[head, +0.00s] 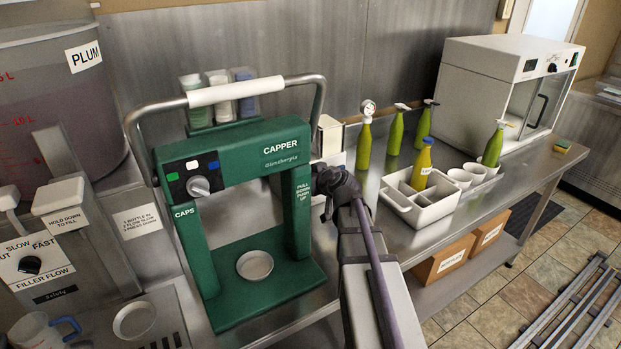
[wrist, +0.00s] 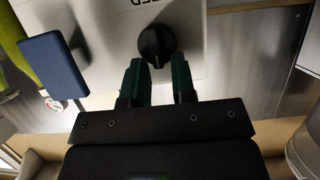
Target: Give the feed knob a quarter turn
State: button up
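The feed knob (wrist: 157,45) is a round black knob on a pale panel (wrist: 190,15) in the wrist view. Lettering above it is cut off by the frame edge. My gripper (wrist: 157,72) has two green-tipped fingers, spread apart, with the knob just ahead of the gap between their tips. I cannot tell whether they touch it. In the head view my gripper (head: 332,190) is beside the right post of the green capper (head: 240,165), below a small pale box (head: 329,134). No knob shows on that box in this view.
A blue pad (wrist: 54,65) is left of the fingers in the wrist view. The filler (head: 38,262) is at the left.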

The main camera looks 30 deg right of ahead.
grip_shut()
jog(key=m+t+y+b, duration=0.1)
jog(key=m+y+b, duration=0.1)
jog(key=m+b, duration=0.1)
jog(key=d+f+m+y+b, duration=0.1)
jog(key=m+y+b, duration=0.1)
jog(key=m, duration=0.3)
jog(key=d+f+m+t+y+b, duration=0.1)
jog(key=m+y+b, duration=0.2)
jog(key=m+b, duration=0.1)
jog(key=shift+w+d+f+m+t, duration=0.15)
jog(key=shift+d+f+m+t, duration=0.15)
jog(key=shift+m, duration=0.3)
dwell(0.4)
jog(key=shift+r, duration=0.15)
dwell(0.3)
